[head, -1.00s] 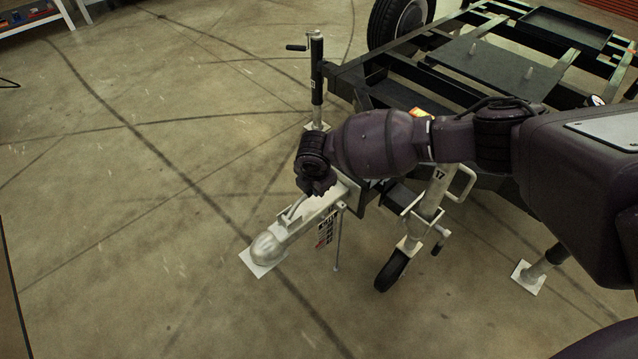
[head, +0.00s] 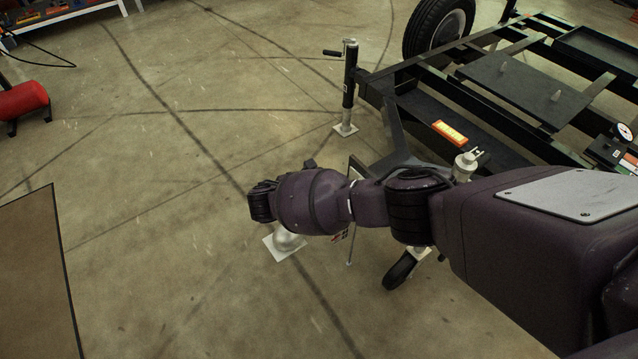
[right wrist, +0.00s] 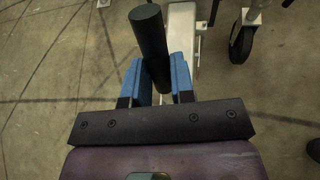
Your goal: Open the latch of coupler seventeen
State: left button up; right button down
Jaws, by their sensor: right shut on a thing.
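The silver coupler (head: 289,241) shows only its rounded nose in the head view, above a white floor plate (head: 270,247). My right arm hides the rest of it and the latch area. In the right wrist view the blue fingers of my right gripper (right wrist: 158,82) are shut on a black cylindrical grip (right wrist: 148,35), which stands out past the fingertips. This looks like the latch handle's grip, but its joint to the coupler is hidden. A pale drawbar (right wrist: 182,42) runs just right of it. My left gripper is not in view.
The black trailer frame (head: 440,112) fills the upper right, with a jack post (head: 348,85) at its corner. A jockey wheel (head: 398,272) stands below my right arm. A red cylinder (head: 22,100) lies left; open floor lies between.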

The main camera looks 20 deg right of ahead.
jog(key=shift+s+a+f+t+h, duration=0.1)
jog(key=shift+s+a+t+h, duration=0.2)
jog(key=shift+a+h, duration=0.45)
jog(key=shift+s+a, duration=0.1)
jog(key=shift+a, duration=0.15)
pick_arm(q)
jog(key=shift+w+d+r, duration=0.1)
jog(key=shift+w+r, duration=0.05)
pick_arm(e)
jog(key=c, duration=1)
grip_release()
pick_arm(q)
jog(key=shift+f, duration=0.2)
pick_arm(e)
jog(key=shift+a, duration=0.1)
pick_arm(q)
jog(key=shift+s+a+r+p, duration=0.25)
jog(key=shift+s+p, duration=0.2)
jog(key=shift+p, duration=0.3)
pick_arm(e)
jog(key=v, duration=1)
jog(key=shift+s+a, duration=0.25)
jog(key=shift+a, duration=0.1)
